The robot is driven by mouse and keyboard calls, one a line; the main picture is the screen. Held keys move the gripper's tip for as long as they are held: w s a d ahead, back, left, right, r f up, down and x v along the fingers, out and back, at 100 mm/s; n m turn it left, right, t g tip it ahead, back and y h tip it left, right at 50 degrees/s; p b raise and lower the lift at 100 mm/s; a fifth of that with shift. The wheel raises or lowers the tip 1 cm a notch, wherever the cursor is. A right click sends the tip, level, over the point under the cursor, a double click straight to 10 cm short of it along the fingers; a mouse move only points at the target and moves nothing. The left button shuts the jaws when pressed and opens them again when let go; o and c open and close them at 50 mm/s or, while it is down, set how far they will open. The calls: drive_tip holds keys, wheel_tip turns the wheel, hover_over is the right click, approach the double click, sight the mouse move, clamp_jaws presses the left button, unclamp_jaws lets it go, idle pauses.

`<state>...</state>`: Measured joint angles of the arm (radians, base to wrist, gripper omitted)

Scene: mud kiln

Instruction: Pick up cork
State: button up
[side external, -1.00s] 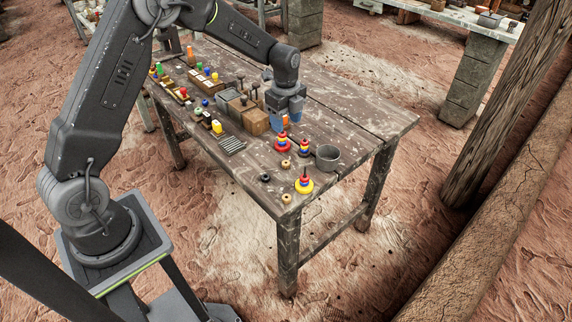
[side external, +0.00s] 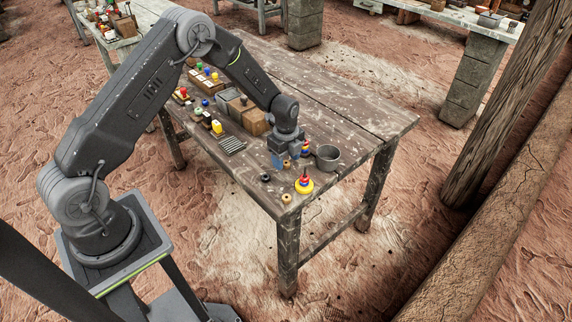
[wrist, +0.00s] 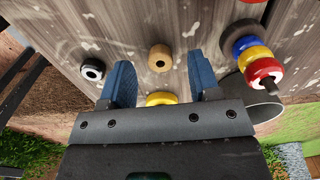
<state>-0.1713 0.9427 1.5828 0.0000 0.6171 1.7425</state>
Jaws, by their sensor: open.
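The cork (wrist: 159,58) is a small tan cylinder on the wooden table, in the upper middle of the wrist view. It appears between the lines of my two blue fingers, just past their tips, and I see no contact. My gripper (side external: 281,161) is open and empty, low over the table's front part in the side view. A small tan piece beside the fingers, which looks like the cork, also shows there (side external: 287,164). Another small tan piece (side external: 286,198) lies near the front corner.
A stack of coloured rings (wrist: 260,62) and a grey pot (side external: 327,157) stand to the right. Boxes and small toys fill the table's left part.

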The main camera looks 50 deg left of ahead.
drive_tip(key=shift+f, duration=0.65)
drive_tip(key=shift+c, duration=0.4)
drive_tip(key=c, duration=1)
